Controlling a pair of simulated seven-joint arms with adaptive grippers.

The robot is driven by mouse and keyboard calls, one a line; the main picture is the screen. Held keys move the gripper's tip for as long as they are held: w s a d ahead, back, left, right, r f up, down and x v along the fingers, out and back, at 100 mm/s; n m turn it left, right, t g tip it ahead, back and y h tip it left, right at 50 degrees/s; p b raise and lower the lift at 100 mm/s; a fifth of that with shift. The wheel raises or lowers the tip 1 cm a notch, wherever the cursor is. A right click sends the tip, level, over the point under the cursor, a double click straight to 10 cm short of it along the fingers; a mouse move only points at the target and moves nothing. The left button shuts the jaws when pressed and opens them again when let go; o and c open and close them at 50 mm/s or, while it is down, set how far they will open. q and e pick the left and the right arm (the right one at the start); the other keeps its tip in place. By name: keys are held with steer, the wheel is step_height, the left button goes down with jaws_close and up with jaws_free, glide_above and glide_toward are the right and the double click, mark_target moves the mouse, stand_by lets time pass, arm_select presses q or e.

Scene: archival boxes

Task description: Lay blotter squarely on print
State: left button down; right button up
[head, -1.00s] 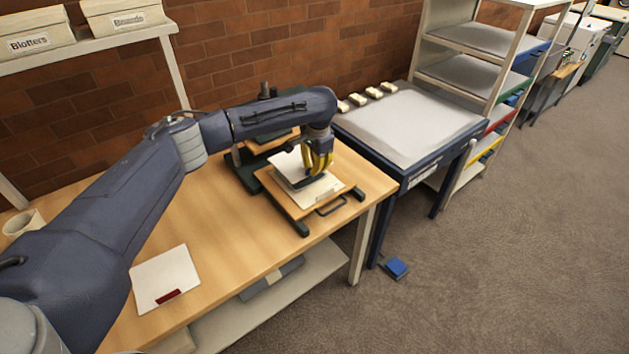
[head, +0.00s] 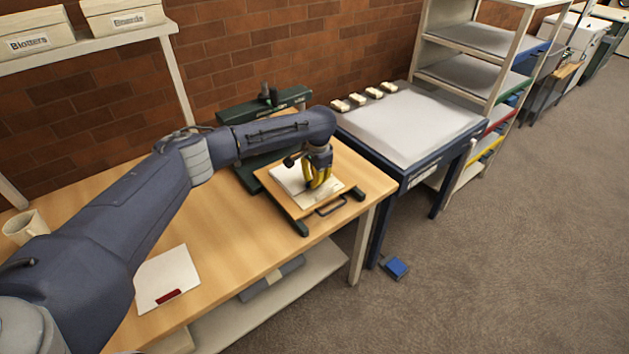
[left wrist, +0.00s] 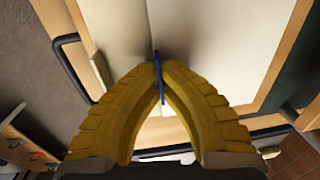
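My left gripper (head: 318,187) is low over a wooden board with pale sheets on it. In the left wrist view its yellow fingers (left wrist: 158,72) meet at the tips on a thin blue upright piece. That piece seems to be a tab of the blotter, a pale sheet (head: 289,178) under the fingers. Which is blotter and which print I cannot tell for sure, and the fingers hide part of both. My right gripper is out of view.
The wooden board (head: 316,211) has a dark handle at its front. A dark green press (head: 246,113) stands behind it. A white folder with a red label (head: 166,275) and a mug (head: 22,226) are on the table. A grey-topped table (head: 410,125) adjoins at right.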

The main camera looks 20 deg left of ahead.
arm_select(q)
steer(key=shift+f, duration=0.1)
steer(key=c, duration=1.6)
jaws_free()
step_height(320, 180, up, 12)
steer(key=shift+s+d, duration=0.4)
steer(key=shift+d, duration=0.05)
